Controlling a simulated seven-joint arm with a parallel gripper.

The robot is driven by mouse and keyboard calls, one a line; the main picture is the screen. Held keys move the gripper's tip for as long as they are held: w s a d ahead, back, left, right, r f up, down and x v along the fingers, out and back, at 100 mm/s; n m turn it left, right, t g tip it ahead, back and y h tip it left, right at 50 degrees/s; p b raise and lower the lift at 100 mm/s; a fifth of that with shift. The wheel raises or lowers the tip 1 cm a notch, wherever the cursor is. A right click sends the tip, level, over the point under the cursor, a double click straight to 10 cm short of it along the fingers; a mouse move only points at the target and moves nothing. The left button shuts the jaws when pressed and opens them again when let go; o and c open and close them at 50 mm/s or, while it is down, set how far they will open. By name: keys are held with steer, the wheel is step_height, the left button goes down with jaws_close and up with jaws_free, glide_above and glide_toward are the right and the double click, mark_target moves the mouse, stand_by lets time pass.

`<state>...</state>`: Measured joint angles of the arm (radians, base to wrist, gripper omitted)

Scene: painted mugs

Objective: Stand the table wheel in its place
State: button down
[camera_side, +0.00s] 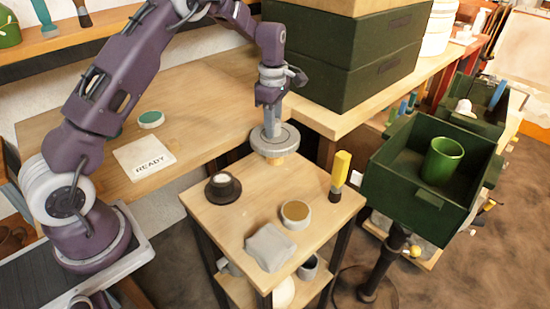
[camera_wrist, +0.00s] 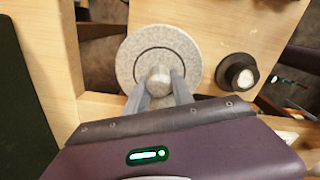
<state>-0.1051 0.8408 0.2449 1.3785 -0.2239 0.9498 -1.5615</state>
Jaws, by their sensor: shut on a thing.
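The table wheel (camera_side: 288,142) is a round, speckled grey disc with a central knob. It is at the far corner of the small wooden table, with a tan part showing just below its rim. I cannot tell whether it touches the tabletop. My gripper (camera_side: 271,122) points down from above, shut on the knob. In the wrist view the wheel (camera_wrist: 130,62) lies face-on, its knob between the fingertips (camera_wrist: 158,92). A white card marked READY (camera_side: 144,157) lies on the bench to the left.
The small table (camera_side: 262,205) holds a dark round piece with a pale top (camera_side: 222,187), a brown-topped pot (camera_side: 295,213), a grey cloth (camera_side: 270,246) and a yellow-handled brush (camera_side: 341,170). Green crates (camera_side: 345,65) stand behind. A green bin (camera_side: 385,190) holds a green mug (camera_side: 442,160). A green-topped tin (camera_side: 151,119) sits near the card.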

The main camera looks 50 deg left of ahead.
steer(key=c, duration=1)
jaws_free()
steer(key=shift+f, duration=0.1)
steer(key=o, duration=0.4)
steer(key=o, duration=0.4)
steer(key=shift+o, duration=1)
